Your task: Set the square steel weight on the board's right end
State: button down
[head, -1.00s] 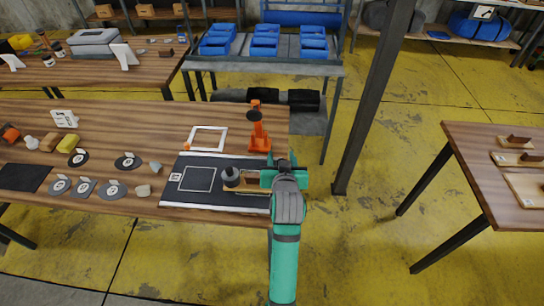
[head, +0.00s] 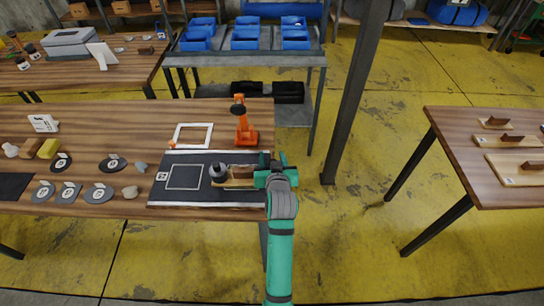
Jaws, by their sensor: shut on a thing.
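The wooden board (head: 235,184) lies on the dark mat at the front right of the table. A round dark grey weight (head: 219,172) stands on its left end, and a brown block (head: 243,170) sits toward its middle. My green gripper (head: 268,174) is at the board's right end, over the mat's right edge. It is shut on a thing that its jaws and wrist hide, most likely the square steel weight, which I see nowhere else. I cannot tell whether that thing touches the board.
An orange arm-shaped stand (head: 243,125) rises just behind the mat (head: 180,199). A white square frame (head: 193,136) lies behind the mat. Several labelled dark discs and small blocks lie at left. A dark post (head: 350,100) stands right of the table, with open floor around it.

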jog(key=shift+f, duration=0.35)
jog(key=c, duration=0.9)
grip_release()
jog(key=shift+f, duration=0.1)
jog(key=shift+c, duration=0.2)
jog(key=shift+r, duration=0.45)
jog(key=v, duration=1.2)
jog(key=s+f+m+h, duration=0.1)
jog(key=s+f, duration=0.4)
jog(key=s, duration=0.3)
jog(key=s+f, duration=0.5)
jog(key=s, duration=0.4)
jog(key=s+a+r+t, duration=0.1)
jog(key=s+r+t, duration=0.1)
jog(key=s, duration=1.8)
jog(key=shift+r, duration=0.65)
